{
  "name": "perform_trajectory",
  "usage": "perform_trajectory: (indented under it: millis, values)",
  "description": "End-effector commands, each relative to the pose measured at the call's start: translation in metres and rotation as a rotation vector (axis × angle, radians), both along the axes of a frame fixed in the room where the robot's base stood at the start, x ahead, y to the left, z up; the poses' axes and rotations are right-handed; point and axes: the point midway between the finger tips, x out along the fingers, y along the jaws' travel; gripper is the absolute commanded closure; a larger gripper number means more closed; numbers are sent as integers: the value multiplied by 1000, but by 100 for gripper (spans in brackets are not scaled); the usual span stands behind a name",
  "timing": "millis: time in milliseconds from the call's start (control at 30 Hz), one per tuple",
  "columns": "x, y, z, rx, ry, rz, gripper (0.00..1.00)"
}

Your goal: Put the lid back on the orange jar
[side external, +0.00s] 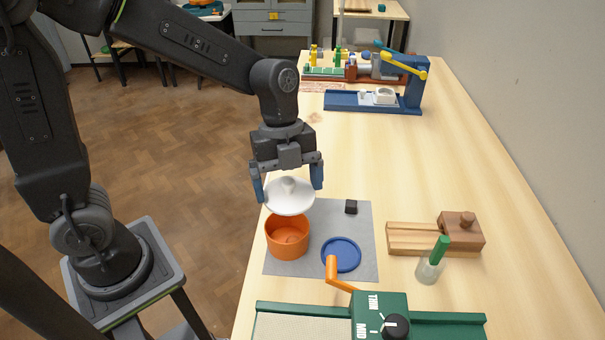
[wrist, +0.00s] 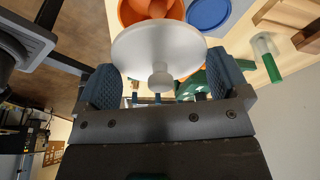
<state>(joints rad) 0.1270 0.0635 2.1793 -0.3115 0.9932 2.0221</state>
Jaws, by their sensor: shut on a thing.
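The orange jar (side external: 287,246) stands open and upright on a grey mat, and part of its inside shows. A white round lid (side external: 290,203) with a central knob is between the fingers of my gripper (side external: 288,188). The gripper is shut on the lid, its blue fingers at opposite sides. The lid is held roughly level above the jar, apart from it, knob up. In the wrist view the lid (wrist: 160,45) hides part of the orange jar (wrist: 130,12) beyond it.
A blue disc (side external: 342,254) and a small black block (side external: 351,207) lie on the grey mat (side external: 340,213). A green machine (side external: 380,318) with an orange lever stands in front.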

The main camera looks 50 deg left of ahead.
Motion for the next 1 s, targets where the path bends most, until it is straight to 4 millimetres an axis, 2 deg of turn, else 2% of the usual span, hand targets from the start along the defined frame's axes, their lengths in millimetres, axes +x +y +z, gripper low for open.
perform_trajectory:
  millis: [133,700,1000]
  values:
    - [-11,-4,-2,-2,1,-81,29]
    - [-10,-4,-51,-2,2,-78,29]
    - [-10,-4,-63,-1,2,-78,29]
